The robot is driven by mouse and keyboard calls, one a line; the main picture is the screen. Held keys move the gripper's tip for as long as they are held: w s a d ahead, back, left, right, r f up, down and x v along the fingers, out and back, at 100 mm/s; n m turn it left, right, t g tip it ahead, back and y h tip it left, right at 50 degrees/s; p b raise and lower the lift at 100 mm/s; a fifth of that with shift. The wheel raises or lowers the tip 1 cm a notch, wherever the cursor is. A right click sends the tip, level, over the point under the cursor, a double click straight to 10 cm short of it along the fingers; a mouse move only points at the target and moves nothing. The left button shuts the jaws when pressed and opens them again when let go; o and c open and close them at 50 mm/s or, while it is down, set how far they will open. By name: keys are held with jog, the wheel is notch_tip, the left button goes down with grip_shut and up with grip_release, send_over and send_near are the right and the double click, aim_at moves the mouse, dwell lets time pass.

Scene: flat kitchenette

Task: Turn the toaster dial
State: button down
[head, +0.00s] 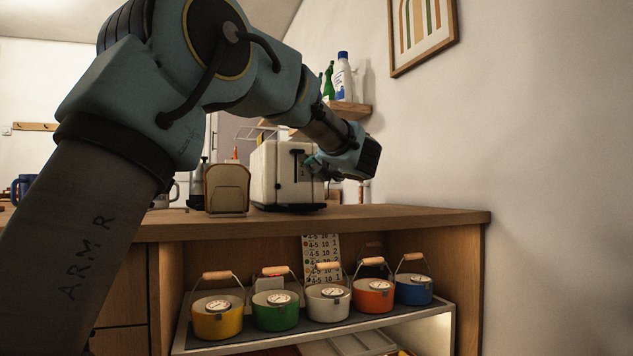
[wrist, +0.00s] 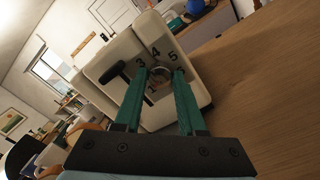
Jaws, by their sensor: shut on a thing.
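The cream toaster (head: 270,172) stands on the wooden counter, with its end panel facing my gripper. In the wrist view the toaster (wrist: 187,65) fills the middle, with a black lever (wrist: 122,72) on its left and printed numbers around a round dial (wrist: 161,75). My gripper (wrist: 160,82) has its two teal fingers on either side of the dial and is shut on it. The fingers partly hide the dial and some numbers. In the head view my gripper (head: 313,162) reaches the toaster's right end, and the dial is hidden there.
A bread slice-shaped item (head: 227,190) stands left of the toaster. Bottles (head: 343,77) stand on a wall shelf behind. Several coloured pots (head: 328,302) sit on the shelf under the counter (head: 430,217). The counter's right end is clear.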

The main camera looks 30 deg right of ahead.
jog(key=shift+f+n+b, duration=0.1)
jog(key=shift+n+b, duration=0.4)
jog(key=shift+c, duration=2.4)
grip_release()
jog(key=shift+s, duration=0.1)
jog(key=s+a, duration=0.1)
jog(key=s, duration=0.9)
jog(key=shift+s+a, duration=0.15)
jog(key=shift+s, duration=0.1)
